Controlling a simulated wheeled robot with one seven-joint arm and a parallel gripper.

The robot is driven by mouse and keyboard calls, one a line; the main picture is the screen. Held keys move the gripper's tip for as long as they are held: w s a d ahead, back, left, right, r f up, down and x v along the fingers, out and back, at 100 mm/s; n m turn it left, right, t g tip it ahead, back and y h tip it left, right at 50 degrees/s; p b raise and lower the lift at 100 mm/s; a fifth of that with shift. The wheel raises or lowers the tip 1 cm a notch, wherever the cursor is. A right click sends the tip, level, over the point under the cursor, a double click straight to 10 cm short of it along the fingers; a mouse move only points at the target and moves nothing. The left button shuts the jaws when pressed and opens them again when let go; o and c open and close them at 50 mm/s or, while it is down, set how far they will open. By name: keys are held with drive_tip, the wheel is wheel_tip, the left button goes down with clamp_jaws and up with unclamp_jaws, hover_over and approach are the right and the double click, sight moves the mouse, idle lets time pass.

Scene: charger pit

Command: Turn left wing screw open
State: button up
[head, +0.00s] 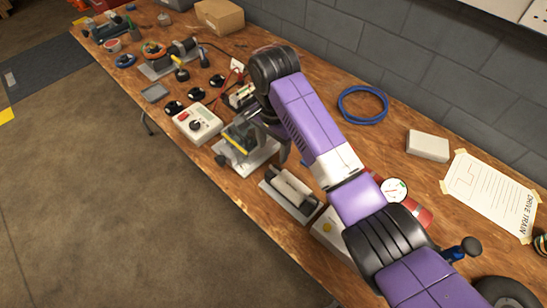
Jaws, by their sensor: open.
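My purple arm reaches across the bench from the lower right and bends down at its far end. My gripper (276,138) is dark, open and appears empty. It is at the right side of a small fixture (241,140) with dark and greenish parts on a pale base plate. I cannot tell whether it touches the fixture. The left wing screw cannot be made out; it is too small or hidden behind the arm and gripper.
A white meter box (197,123) stands left of the fixture, and a cylinder on a white base (291,194) stands in front. A blue cable coil (363,104), a white box (428,146) and a taped paper sheet (489,196) lie toward the block wall.

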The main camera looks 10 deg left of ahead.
sight(275, 168)
drive_tip(key=shift+s+d, duration=0.35)
drive_tip(key=shift+f+m, duration=0.15)
drive_tip(key=shift+m, duration=0.15)
wheel_tip(275, 168, down, 8)
drive_tip(key=shift+r, duration=0.25)
drive_tip(key=shift+c, duration=0.2)
clamp_jaws()
